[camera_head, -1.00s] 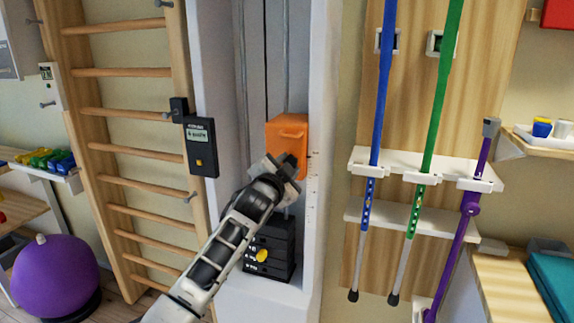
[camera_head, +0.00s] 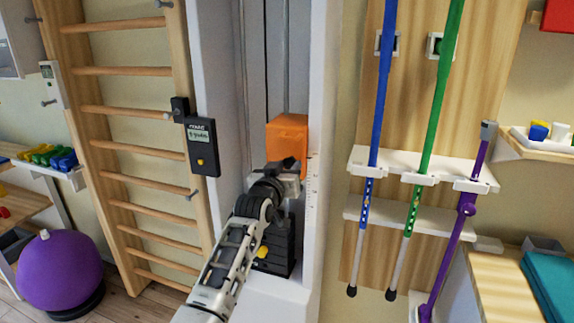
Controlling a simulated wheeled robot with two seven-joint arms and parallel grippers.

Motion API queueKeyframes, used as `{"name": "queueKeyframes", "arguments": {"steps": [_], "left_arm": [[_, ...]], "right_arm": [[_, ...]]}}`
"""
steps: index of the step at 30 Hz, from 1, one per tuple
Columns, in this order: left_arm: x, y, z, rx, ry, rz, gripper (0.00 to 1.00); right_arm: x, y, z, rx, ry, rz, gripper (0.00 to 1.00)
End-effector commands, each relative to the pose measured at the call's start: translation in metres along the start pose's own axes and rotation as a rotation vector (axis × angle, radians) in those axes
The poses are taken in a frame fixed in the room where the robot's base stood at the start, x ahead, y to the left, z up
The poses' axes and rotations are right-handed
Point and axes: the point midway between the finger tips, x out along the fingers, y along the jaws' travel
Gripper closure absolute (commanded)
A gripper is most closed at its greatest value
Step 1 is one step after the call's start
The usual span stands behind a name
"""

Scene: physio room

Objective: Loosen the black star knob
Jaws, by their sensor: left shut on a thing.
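My left gripper (camera_head: 290,172) is at the lower front of the orange block (camera_head: 288,136) on the white column of the weight machine. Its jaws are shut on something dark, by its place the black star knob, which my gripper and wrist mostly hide. I cannot make out the knob's shape or how far it is turned. My right gripper does not show.
The dark weight stack (camera_head: 276,240) with a yellow pin (camera_head: 263,252) is below, partly behind my arm. A black display box (camera_head: 202,146) and wooden wall bars (camera_head: 130,150) stand left.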

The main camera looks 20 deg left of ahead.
Motion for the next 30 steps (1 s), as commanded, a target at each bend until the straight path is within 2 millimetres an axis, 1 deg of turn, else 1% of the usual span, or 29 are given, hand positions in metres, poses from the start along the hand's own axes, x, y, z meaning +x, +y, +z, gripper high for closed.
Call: {"name": "queueKeyframes", "arguments": {"steps": [9, 30], "left_arm": [[0.0000, 0.0004, -0.0001, -0.305, 0.000, 0.000, 0.90], [0.0000, -0.0003, 0.0002, -0.970, 0.001, 0.000, 0.90]], "right_arm": [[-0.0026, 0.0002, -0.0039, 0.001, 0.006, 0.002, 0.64], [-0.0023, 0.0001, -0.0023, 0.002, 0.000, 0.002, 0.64]]}}
